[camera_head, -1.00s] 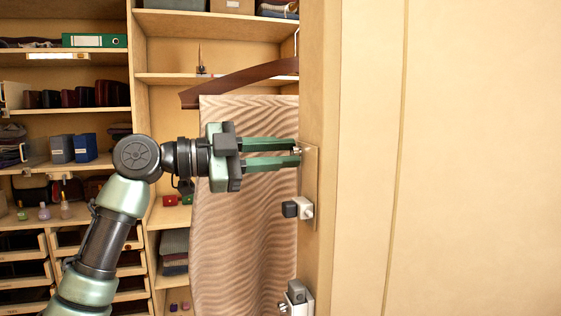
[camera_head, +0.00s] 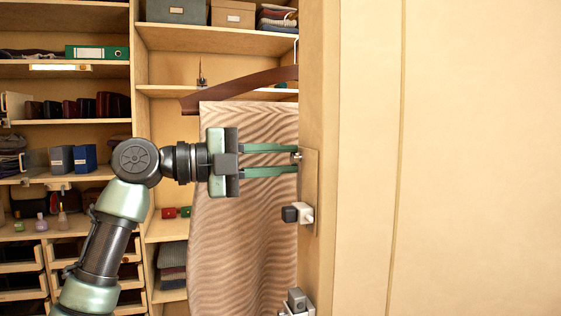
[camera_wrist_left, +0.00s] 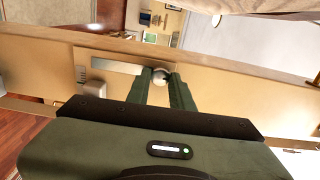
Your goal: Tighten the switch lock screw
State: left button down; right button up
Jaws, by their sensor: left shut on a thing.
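The switch lock screw (camera_head: 297,155) is a small metal head at the upper part of a metal plate (camera_head: 311,170) on the edge of the wooden panel. My left gripper (camera_head: 294,160) comes in level from the left and is shut on the screw, its green fingers on either side of it. In the left wrist view the round screw head (camera_wrist_left: 161,72) shows between the fingertips (camera_wrist_left: 160,82). A black and white switch block (camera_head: 298,213) sits lower on the plate, clear of the fingers.
A patterned cloth (camera_head: 245,225) hangs from a brown hanger (camera_head: 240,88) behind my left gripper. The pale wooden panel (camera_head: 470,160) fills the right side, with shelves behind at the left.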

dwell(0.3)
pick_arm(q)
jog(key=c, duration=1.2)
grip_release()
jog(key=shift+d, duration=0.15)
jog(key=shift+c, duration=0.2)
jog(key=shift+s+a+f+b, duration=0.1)
jog(key=shift+a+b, duration=0.25)
jog(key=shift+a, duration=0.25)
jog(key=b+v, duration=0.2)
jog(key=v, duration=0.4)
jog(key=shift+s+a, duration=0.15)
jog(key=shift+a, duration=0.15)
